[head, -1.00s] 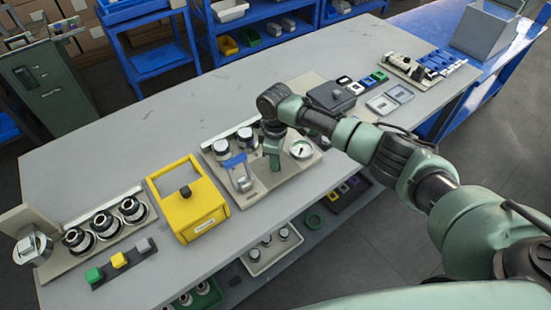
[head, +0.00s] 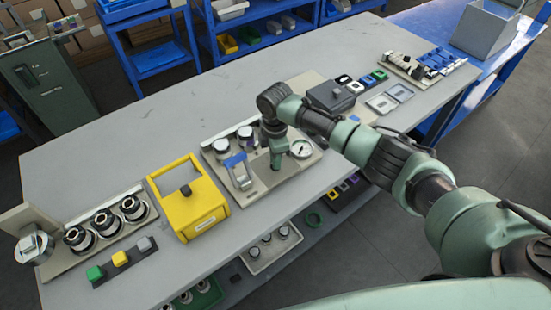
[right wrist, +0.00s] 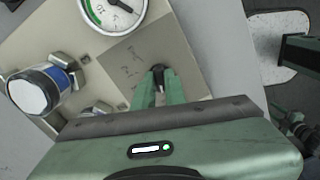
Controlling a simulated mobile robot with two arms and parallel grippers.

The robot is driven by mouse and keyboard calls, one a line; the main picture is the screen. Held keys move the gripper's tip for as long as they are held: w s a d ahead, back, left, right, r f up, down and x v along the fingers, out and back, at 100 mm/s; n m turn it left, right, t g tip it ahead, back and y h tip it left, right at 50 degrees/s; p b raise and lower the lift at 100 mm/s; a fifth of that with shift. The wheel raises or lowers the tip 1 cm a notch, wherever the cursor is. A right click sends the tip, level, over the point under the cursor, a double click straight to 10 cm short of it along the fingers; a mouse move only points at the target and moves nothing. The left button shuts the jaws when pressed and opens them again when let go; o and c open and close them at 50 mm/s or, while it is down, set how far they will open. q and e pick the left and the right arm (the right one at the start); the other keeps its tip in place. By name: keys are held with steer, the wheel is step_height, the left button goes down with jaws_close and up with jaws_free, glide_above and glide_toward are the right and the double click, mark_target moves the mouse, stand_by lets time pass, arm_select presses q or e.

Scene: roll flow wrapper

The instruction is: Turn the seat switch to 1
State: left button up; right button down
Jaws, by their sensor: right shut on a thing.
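My right gripper (head: 276,166) points down over the beige plate (head: 262,188) in the middle of the table. In the right wrist view its two green fingers (right wrist: 159,82) are shut on a small black knob (right wrist: 158,70), which I take for the seat switch. The knob stands on a grey square panel (right wrist: 135,62) with small dark marks to the knob's left; I cannot read them. The fingers hide most of the knob, so its setting cannot be told. My left gripper is not in view.
A round dial gauge (head: 302,149) sits close to the right of the gripper; a blue-handled part (head: 236,162) and metal fittings sit to its left. A yellow box (head: 190,205) stands further left. A dark grey box (head: 331,97) stands beyond my right forearm.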

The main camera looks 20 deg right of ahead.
steer(key=shift+w+r, duration=0.1)
steer(key=c, duration=1.5)
jaws_free()
steer(key=shift+o, duration=0.2)
step_height(320, 180, up, 8)
steer(key=shift+f+b, duration=0.15)
steer(key=shift+b, duration=0.5)
